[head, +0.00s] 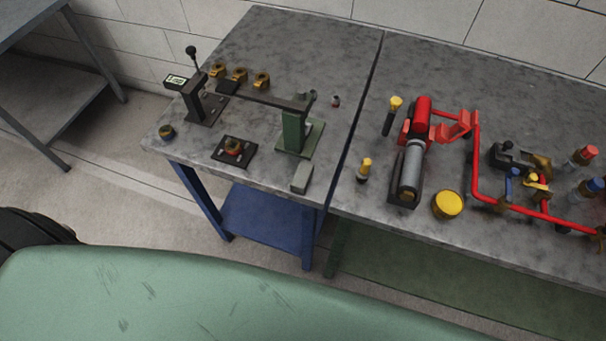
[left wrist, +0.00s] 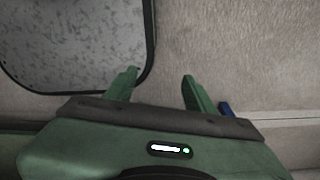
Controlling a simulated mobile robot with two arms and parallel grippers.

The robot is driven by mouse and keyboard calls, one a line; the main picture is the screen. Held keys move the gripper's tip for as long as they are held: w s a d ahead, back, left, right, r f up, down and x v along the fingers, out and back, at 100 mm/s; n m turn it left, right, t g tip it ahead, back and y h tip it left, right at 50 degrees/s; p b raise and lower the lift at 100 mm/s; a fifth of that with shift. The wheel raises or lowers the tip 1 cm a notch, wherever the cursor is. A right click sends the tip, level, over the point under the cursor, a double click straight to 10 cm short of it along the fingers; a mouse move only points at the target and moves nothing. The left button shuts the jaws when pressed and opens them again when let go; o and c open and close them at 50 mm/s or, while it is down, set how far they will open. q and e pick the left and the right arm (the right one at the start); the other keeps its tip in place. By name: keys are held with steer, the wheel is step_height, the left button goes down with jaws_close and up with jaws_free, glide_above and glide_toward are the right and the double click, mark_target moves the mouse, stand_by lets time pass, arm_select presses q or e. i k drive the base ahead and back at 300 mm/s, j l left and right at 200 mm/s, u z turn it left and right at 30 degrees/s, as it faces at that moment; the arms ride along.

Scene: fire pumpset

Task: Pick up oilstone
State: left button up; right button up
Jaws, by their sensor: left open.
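A small grey-green block (head: 301,178), which looks like the oilstone, lies near the front edge of the left grey worktop (head: 220,175) in the head view. It is just in front of the green stand (head: 293,135). My left gripper (left wrist: 160,84) shows in the left wrist view with its two green fingers apart and nothing between them. The block does not show in that view. Neither gripper shows in the head view, so the left one's distance from the block cannot be told.
Left of the block sits a black square fixture (head: 222,158). A dark bracket (head: 205,108) and brass parts stand farther back. The right worktop (head: 365,225) holds a yellow-handled tool (head: 364,170), a red-and-silver pump (head: 412,160), a yellow cap (head: 448,205) and red piping (head: 474,170).

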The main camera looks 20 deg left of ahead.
mark_target(302, 175)
steer(key=k+j+z, duration=0.6)
steer(key=z, duration=0.15)
steer(key=k+j+z, duration=0.1)
steer(key=k+z, duration=0.25)
steer(key=k, duration=0.15)
